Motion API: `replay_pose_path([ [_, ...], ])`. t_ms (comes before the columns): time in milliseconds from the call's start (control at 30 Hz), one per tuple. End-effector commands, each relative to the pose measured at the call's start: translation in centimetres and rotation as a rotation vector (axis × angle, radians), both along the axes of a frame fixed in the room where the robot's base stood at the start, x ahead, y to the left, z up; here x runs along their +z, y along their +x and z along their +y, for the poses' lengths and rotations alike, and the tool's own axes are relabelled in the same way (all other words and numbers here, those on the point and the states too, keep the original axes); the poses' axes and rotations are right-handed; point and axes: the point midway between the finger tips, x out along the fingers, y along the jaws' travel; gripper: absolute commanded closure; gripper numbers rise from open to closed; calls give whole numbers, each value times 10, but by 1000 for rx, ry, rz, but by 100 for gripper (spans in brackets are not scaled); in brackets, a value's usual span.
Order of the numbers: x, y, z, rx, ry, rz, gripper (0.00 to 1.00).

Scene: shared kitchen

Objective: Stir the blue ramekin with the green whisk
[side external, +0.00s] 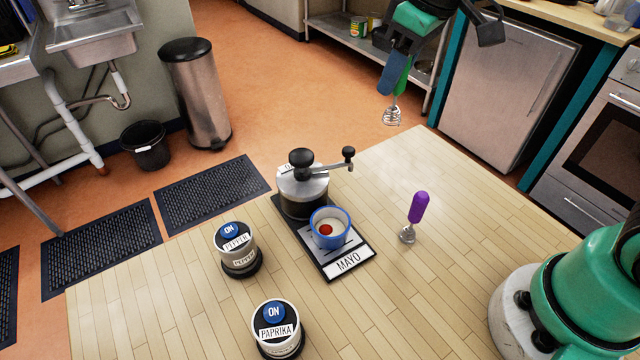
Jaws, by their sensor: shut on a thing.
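The blue ramekin (345,238) stands upright on the front part of a dark base labelled MAYO. It holds pale contents with a red spot. My gripper (397,80) is high at the top of the view, behind and to the right of the ramekin. It is shut on the green whisk (404,78), whose wire coil hangs downward, well above the ramekin and apart from it. The gripper partly hides the whisk's handle.
A grinder (303,190) with a crank stands right behind the ramekin. A purple-handled whisk (418,208) stands to the right. PEPPER (238,250) and PAPRIKA (278,330) dispensers are at left and front. The wooden table (460,180) is clear at the back right.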

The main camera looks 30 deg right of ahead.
Motion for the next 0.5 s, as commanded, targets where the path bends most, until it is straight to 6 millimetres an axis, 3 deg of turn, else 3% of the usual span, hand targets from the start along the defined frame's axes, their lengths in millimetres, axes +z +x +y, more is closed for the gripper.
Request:
replay_pose_path([
  [33, -13, 2, 21, 52, -1, 0, 100],
  [200, -50, -7, 75, 168, 0, 0, 100],
  [333, -67, -16, 99, 221, 1, -1, 100],
  [500, -77, -21, 109, 243, 1, -2, 100],
])
